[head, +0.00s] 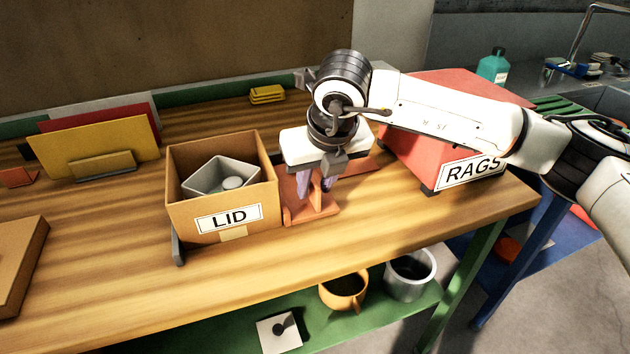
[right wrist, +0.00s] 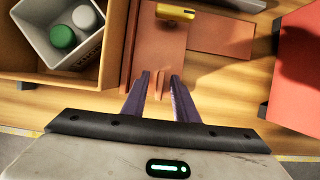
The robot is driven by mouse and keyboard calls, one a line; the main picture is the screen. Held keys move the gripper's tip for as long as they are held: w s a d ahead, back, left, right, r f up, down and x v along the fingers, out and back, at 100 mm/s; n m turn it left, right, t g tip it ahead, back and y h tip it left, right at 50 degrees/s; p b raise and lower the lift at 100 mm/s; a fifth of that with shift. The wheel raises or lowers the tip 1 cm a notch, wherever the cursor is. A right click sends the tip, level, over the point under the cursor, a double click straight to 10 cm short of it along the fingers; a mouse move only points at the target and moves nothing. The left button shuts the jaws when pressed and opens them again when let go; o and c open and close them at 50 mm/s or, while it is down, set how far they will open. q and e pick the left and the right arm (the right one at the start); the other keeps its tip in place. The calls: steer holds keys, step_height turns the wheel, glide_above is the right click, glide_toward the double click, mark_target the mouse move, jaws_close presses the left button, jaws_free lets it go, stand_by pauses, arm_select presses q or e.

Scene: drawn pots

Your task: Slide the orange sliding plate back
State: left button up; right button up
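The orange sliding plate (head: 298,214) lies on the wooden bench, just right of the box labelled LID. It also shows in the right wrist view (right wrist: 160,40), with a thin upright orange fin (right wrist: 161,82) near its front end. My right gripper (head: 316,186) points down over the plate's front part and hides some of it. In the right wrist view its two purple fingers (right wrist: 160,80) stand apart, with the fin between them. I see a gap beside the fin, so the fingers look open. My left gripper is not in view.
The LID box (head: 188,215) stands close on the left, holding a grey container (head: 207,180). A red box labelled RAGS (head: 425,150) stands to the right. The bench front is clear.

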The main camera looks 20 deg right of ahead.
steer(key=shift+f, duration=0.15)
jaws_close()
stand_by(1.4)
